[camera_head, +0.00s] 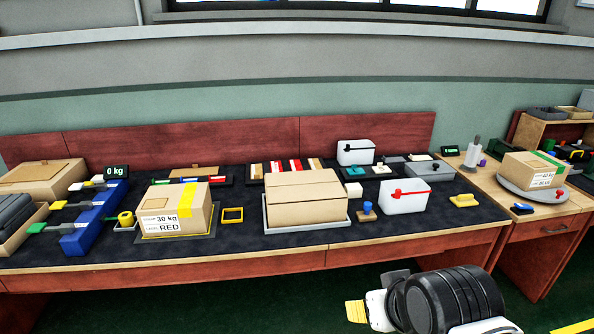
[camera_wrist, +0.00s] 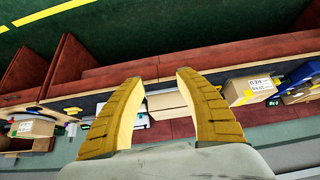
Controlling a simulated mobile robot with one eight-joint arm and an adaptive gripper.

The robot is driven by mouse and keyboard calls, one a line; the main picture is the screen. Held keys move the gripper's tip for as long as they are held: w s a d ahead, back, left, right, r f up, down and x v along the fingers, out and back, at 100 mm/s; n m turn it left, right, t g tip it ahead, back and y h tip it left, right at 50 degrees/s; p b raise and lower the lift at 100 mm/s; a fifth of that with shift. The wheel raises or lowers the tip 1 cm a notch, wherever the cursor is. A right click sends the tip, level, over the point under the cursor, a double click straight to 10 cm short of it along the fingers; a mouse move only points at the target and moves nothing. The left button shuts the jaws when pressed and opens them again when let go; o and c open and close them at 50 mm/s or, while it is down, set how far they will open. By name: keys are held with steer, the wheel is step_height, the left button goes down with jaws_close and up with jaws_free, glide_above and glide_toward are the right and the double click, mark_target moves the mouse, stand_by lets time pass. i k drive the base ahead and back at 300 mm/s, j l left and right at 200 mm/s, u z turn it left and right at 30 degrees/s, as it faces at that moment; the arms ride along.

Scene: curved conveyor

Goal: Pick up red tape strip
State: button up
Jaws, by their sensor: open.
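Red and white strips (camera_head: 285,167) lie side by side with brown ones in a dark holder at the back middle of the table. I cannot tell for sure which piece is the red tape strip. My gripper (camera_wrist: 160,80) is open and empty, its two yellow fingers spread apart in the wrist view. In the head view its yellow finger (camera_head: 355,311) shows low in front of the table, well apart from the strips. The strips cannot be made out in the wrist view.
White boxes (camera_head: 404,196) stand right. The floor before the table is clear.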

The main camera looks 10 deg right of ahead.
mark_target(295, 165)
steer(key=i+l, duration=0.4)
steer(key=i+l+u, duration=0.1)
steer(key=i+l, duration=0.7)
steer(key=l, duration=0.2)
steer(key=i+l+u, duration=0.1)
steer(key=i+l, duration=0.65)
steer(key=l, duration=0.2)
steer(key=u, duration=0.05)
